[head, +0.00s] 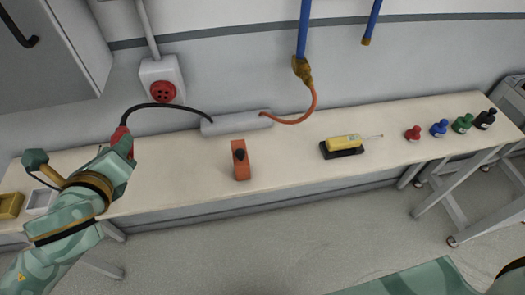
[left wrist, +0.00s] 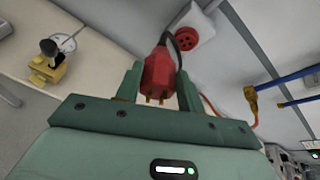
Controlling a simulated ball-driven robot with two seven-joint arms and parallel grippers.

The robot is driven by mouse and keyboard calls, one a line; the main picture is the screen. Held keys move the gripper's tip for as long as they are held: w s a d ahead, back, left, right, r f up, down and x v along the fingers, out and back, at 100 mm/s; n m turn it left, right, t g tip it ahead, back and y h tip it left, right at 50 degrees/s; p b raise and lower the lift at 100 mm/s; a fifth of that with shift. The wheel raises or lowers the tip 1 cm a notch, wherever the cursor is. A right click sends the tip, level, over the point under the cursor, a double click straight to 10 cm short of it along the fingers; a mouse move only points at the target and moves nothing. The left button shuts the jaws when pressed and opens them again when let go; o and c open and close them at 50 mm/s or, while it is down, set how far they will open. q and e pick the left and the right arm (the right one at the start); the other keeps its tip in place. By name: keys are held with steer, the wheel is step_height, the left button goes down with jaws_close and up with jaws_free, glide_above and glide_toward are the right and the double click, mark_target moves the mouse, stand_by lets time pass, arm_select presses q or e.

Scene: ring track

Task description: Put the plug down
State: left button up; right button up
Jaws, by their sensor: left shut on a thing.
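My left gripper (head: 122,150) is shut on a red plug (head: 121,134), above the left part of the bench (head: 190,185). In the left wrist view the plug (left wrist: 158,70) sits between the two green fingers of the left gripper (left wrist: 158,86), its metal prongs pointing toward the camera. A black cable (head: 150,105) runs from the plug to a grey box (head: 236,124) at the back of the bench. The white wall socket with a red face (head: 163,91) is behind it, and the plug is apart from it. My right gripper is not in view.
An orange block with a black knob (head: 241,160) stands mid-bench. A yellow tool (head: 344,142) lies farther right, then several coloured bottles (head: 439,128). An orange hose (head: 311,105) joins the box and a blue pipe (head: 304,28).

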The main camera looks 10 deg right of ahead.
arm_select(q)
steer(key=s+d+f+m+h+b, duration=0.2)
steer(key=s+f+b, duration=0.1)
steer(key=s+f, duration=0.65)
steer(key=b, duration=0.9)
glide_above(176, 190)
steer(key=s, duration=0.1)
step_height(176, 190, down, 10)
steer(key=shift+f, duration=0.1)
steer(key=shift+w, duration=0.15)
steer(key=shift+w+f, duration=0.15)
steer(key=shift+f, duration=0.15)
steer(key=f+b, duration=0.1)
steer(key=f, duration=0.1)
steer(key=f+b, duration=0.1)
steer(key=shift+w+f, duration=0.2)
steer(key=shift+f, duration=0.15)
steer(key=shift+r, duration=0.25)
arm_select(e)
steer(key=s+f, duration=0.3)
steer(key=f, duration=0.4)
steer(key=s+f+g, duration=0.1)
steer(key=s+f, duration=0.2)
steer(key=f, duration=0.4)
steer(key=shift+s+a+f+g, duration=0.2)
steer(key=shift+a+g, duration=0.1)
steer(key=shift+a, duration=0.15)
